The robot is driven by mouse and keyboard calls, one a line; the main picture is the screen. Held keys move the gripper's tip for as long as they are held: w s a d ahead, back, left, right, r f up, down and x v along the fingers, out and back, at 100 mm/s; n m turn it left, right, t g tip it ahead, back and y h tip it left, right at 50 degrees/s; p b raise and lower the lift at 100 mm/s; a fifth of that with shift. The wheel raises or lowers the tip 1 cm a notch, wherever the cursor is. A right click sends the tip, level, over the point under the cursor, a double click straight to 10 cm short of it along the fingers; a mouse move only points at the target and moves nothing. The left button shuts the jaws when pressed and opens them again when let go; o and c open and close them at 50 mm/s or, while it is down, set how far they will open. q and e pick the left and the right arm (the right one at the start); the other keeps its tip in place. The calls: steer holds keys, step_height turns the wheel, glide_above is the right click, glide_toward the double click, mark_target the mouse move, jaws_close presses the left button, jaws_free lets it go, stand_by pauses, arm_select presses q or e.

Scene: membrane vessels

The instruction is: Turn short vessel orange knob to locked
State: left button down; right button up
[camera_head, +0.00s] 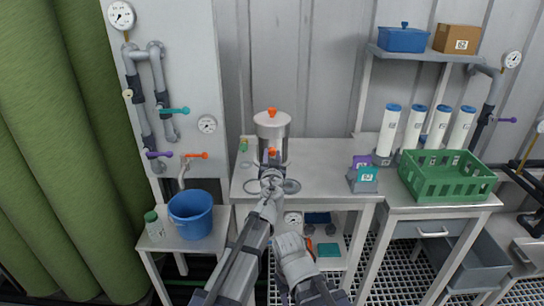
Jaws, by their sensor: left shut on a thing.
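The short vessel (272,131) is a silvery cylinder on the pale bench, with an orange knob (271,112) on its lid. A second orange knob (271,151) shows low on its front side. My left gripper (271,157) is at this front knob, with its dark fingers shut on it. The gripper hides the vessel's lower front and most of the knob, so its lock position cannot be read.
A blue bucket (191,213) stands on a low table at left, by a small green-capped bottle (154,226). Several white cylinders with blue caps and a green crate (447,178) stand at right.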

arm_select(q)
steer(key=shift+m, duration=0.3)
steer(key=m, duration=0.3)
steer(key=shift+m, duration=0.4)
steer(key=m, duration=0.9)
steer(key=shift+m, duration=2.2)
steer(key=c, duration=0.5)
jaws_free()
